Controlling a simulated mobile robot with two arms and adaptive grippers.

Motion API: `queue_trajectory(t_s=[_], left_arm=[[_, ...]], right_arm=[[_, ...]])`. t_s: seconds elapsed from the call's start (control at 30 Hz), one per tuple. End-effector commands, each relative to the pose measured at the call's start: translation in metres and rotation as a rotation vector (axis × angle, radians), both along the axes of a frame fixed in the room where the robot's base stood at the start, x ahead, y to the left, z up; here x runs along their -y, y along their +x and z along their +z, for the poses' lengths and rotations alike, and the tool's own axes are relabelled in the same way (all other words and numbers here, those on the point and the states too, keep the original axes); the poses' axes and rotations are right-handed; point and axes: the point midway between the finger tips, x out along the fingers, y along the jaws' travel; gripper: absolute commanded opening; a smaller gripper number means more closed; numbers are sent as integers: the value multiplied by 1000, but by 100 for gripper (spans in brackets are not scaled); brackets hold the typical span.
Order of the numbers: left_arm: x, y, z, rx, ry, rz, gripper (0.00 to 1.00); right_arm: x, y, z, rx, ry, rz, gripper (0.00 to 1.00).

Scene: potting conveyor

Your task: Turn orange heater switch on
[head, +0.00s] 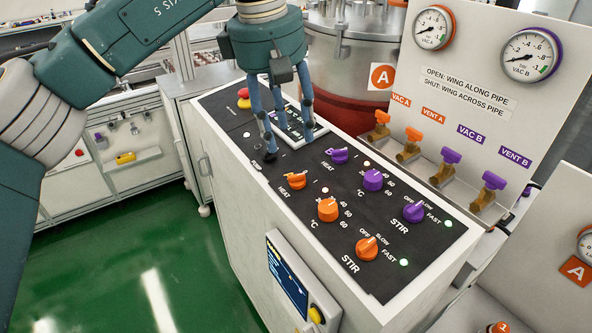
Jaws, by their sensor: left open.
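The orange heater switch (295,181) is a small orange knob marked HEAT on the dark top panel of the white cabinet. Its exact setting is too small to read. My left gripper (287,138) is open and empty, pointing down over the panel beyond and slightly left of the orange switch. Its fingers stand apart from the switch and partly hide a white label plate behind them. I cannot tell whether the fingertips touch the panel. My right gripper is not in view.
Near the switch are a purple HEAT knob (339,156), an orange °C knob (327,209), a purple °C knob (373,180) and orange (367,248) and purple (414,212) STIR knobs. A red emergency button (243,93) and valve handles (409,142) stand nearby.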

Motion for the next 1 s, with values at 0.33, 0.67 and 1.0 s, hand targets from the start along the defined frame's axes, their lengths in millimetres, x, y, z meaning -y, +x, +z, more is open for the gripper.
queue_trajectory(t_s=[0.33, 0.67, 1.0], left_arm=[[2, 0, -3, -120, -92, 848, 46], [3, 1, -5, -230, -180, 1655, 46], [5, 1, -7, -337, -273, 2484, 46]], right_arm=[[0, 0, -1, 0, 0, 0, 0], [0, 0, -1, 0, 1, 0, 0], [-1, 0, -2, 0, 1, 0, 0]])
